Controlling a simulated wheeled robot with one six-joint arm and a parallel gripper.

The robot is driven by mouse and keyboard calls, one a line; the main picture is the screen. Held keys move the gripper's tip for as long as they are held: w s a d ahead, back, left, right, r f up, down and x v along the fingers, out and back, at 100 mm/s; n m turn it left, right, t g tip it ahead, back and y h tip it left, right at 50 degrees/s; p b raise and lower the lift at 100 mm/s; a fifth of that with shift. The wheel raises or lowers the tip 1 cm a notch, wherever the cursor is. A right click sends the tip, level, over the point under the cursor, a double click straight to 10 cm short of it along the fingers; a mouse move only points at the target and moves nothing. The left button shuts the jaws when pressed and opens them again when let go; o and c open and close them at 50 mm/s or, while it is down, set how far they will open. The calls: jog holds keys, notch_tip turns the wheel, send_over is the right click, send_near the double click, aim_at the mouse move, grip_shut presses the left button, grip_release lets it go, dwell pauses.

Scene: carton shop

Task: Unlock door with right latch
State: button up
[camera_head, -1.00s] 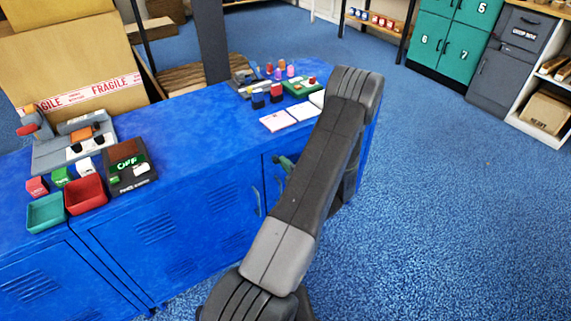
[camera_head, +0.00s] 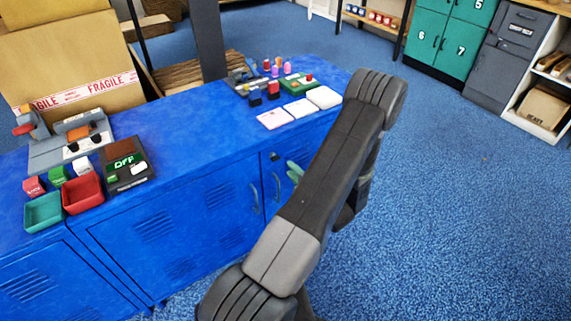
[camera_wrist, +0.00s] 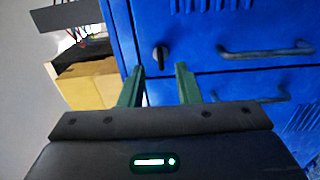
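The blue cabinet (camera_head: 215,150) has two doors side by side, with a handle on the left door (camera_head: 255,198) and a handle on the right door (camera_head: 277,186). The right latch (camera_head: 273,156) is a small dark knob above the right door's handle. In the turned wrist view the latch (camera_wrist: 160,57) stands out from the blue door, left of a dark handle (camera_wrist: 265,51). My gripper (camera_wrist: 161,68) is open, its green fingers apart and empty, with the latch in line between the tips. Contact cannot be told. In the head view my arm hides most of my gripper (camera_head: 294,172).
The cabinet top carries a red tray (camera_head: 83,195), a teal tray (camera_head: 43,213), a dark display box (camera_head: 128,165) and several small items at the far right end. A carton (camera_head: 70,60) stands behind. The blue floor on the right is clear.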

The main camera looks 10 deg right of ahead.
jog(key=v, duration=0.7)
jog(key=shift+s, duration=0.35)
jog(key=shift+d, duration=0.1)
jog(key=x, duration=1.3)
jog(key=shift+w, duration=0.4)
